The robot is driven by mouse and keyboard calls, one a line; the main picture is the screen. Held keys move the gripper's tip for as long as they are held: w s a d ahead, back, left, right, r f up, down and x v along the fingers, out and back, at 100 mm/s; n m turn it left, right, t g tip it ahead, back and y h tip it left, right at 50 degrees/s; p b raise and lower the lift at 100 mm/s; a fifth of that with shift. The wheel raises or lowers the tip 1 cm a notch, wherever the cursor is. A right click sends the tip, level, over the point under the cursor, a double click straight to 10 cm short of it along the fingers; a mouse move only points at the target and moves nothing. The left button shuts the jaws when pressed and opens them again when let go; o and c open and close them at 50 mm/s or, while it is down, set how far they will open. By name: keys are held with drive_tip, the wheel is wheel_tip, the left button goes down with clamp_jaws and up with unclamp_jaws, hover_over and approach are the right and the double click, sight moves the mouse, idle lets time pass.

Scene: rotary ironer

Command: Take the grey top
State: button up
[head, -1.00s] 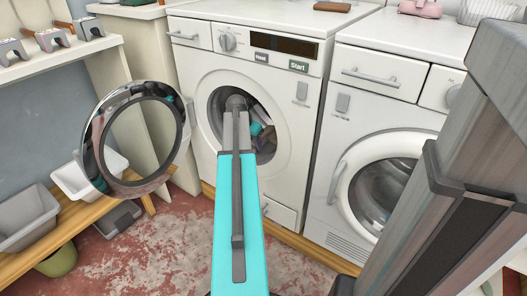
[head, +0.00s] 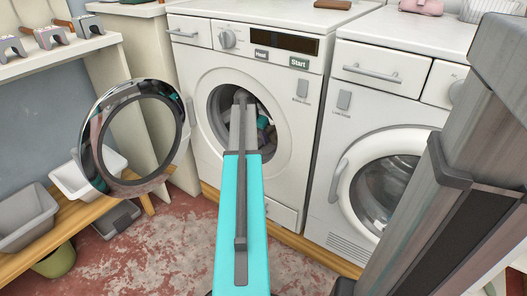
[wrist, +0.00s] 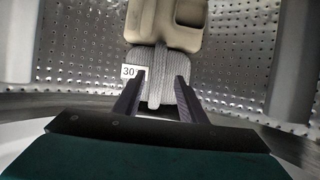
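A grey ribbed item (wrist: 160,69) with a white "30" tag (wrist: 131,72) lies in the perforated drum in the wrist view; it looks like the grey top. My gripper (wrist: 159,82) is open, its two dark fingers apart. The fingertips are at the near part of the grey item, one toward each side; I cannot tell whether they touch it. In the head view my turquoise arm reaches through the open round door of the left washer (head: 208,68). My fingers are not clear there.
A beige item (wrist: 166,24) lies just behind the grey one. The washer's open door (head: 90,150) stands out to the left. A second machine (head: 345,120) with a shut round door is on the right. Bins (head: 25,215) sit on a low wooden shelf at left.

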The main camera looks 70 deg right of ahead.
sight(261, 148)
drive_tip(key=shift+b+x, duration=0.3)
drive_tip(key=shift+x, duration=1.1)
drive_tip(key=shift+a, duration=0.1)
drive_tip(key=shift+c, duration=0.3)
clamp_jaws()
